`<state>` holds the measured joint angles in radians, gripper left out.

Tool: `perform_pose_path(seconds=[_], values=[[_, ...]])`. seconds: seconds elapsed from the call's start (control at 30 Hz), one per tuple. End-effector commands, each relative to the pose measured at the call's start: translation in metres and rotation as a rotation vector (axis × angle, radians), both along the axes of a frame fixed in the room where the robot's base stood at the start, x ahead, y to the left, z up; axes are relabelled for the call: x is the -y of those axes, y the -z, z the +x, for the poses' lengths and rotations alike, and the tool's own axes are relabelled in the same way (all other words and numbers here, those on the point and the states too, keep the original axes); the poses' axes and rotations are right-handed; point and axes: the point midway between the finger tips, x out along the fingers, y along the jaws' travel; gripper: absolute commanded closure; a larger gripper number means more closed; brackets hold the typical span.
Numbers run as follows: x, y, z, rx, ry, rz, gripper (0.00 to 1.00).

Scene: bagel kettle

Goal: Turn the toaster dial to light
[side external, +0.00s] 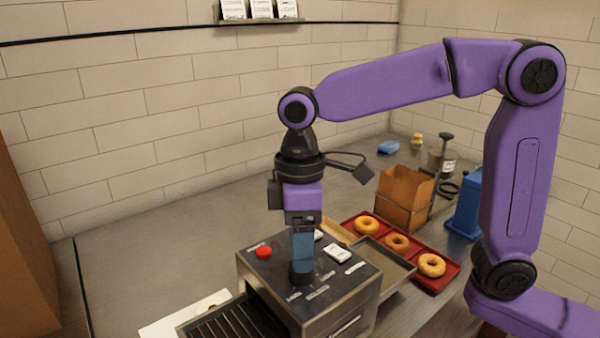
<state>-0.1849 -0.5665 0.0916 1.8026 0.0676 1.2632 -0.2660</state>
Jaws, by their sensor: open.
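The toaster (348,306) is a metal box with a dark top panel, at the bottom centre of the side external view. A black round dial (302,280) stands on the top panel, with small white labels around its front side. The label words are too small to read. My gripper (303,262) points straight down over the dial, its blue fingers right at the dial's top. The fingers overlap each other from this angle, so I cannot tell whether they touch the dial. The gripper is open.
A red button (263,253) and white switches (337,253) share the top panel. A dark rack (235,322) extends at the toaster's front left. A red tray (437,284) with bagels, a cardboard box (404,199) and a blue container (465,205) stand to the right. The left counter is clear.

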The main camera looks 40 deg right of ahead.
Motion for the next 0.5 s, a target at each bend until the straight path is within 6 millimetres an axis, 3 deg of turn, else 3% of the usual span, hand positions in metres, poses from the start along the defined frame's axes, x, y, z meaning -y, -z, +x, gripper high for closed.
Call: perform_pose_path(seconds=[0.2,0.5], values=[[0.001,-0.047,0.003,0.005,-0.001,0.004,0.32],[0.003,-0.1,0.006,0.003,-0.001,0.003,0.32]])
